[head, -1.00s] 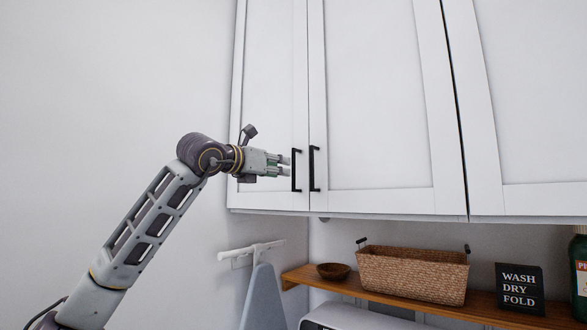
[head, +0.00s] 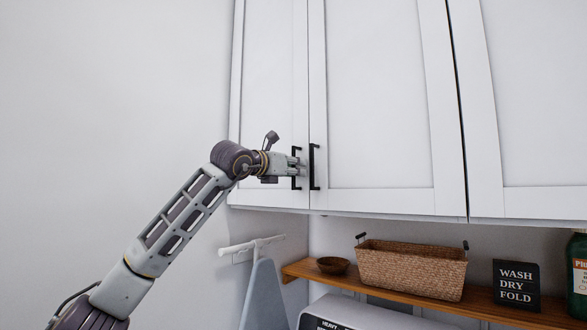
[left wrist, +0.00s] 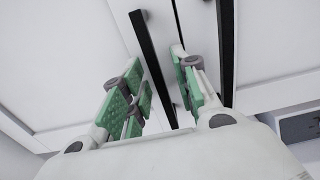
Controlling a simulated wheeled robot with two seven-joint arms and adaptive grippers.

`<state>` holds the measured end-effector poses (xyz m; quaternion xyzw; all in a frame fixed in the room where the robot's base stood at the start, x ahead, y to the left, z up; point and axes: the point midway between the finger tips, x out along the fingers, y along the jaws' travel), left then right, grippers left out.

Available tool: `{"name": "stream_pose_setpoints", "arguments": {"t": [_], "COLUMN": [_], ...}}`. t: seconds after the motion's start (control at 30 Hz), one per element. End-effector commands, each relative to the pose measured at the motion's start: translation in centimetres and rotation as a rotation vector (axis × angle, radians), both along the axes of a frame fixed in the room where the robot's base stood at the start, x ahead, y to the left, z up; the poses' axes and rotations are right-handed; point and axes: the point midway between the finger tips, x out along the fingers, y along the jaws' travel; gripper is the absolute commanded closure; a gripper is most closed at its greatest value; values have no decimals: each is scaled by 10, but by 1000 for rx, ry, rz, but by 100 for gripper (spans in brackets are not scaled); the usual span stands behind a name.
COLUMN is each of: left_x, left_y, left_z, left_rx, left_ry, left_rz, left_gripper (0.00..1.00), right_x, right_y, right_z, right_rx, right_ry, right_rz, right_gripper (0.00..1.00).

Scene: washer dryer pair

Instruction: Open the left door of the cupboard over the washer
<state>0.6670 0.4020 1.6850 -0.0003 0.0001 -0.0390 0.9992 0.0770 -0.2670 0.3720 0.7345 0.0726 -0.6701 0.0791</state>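The left cupboard door (head: 272,90) is a white panel and is shut. Its black bar handle (head: 296,152) stands upright near its lower right edge. My left gripper (head: 298,166) is at this handle. In the left wrist view the handle (left wrist: 148,48) runs between the green-padded fingers of my left gripper (left wrist: 160,72), which are apart on either side of it. I cannot tell whether either finger touches it. The neighbouring door's black handle (head: 315,166) is just to the right, outside the right finger in the left wrist view (left wrist: 227,45). My right gripper is not in view.
The neighbouring white door (head: 375,95) is also shut. Below is a wooden shelf (head: 480,306) with a small bowl (head: 333,265), a wicker basket (head: 410,270), a black sign (head: 516,286) and a green bottle (head: 577,275). A wall (head: 110,90) is at left.

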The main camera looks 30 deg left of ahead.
Motion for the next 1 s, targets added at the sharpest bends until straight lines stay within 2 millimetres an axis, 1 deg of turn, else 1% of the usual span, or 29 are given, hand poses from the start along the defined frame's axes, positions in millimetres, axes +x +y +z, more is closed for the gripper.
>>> {"name": "stream_pose_setpoints", "arguments": {"t": [0.03,0.07,0.2,0.27,0.3,0.77,1.0], "left_x": [0,0,0,0,0,-2,-10], "left_y": [0,0,0,0,0,1,3], "left_z": [0,0,0,0,0,0,-1], "left_rx": [0,0,0,0,0,-1,-1], "left_ry": [0,0,0,0,0,0,0], "left_rz": [0,0,0,0,0,-3,-27], "left_gripper": [70,73,91,98,100,100,100], "right_x": [0,0,0,0,0,0,0], "right_y": [2,2,6,7,8,4,0], "right_z": [0,0,0,0,0,-1,-3], "right_rx": [2,2,6,7,8,4,0], "right_ry": [0,-1,0,0,0,0,0], "right_rz": [0,-1,-1,-1,-1,1,2], "right_gripper": [60,60,60,60,60,60,60]}}
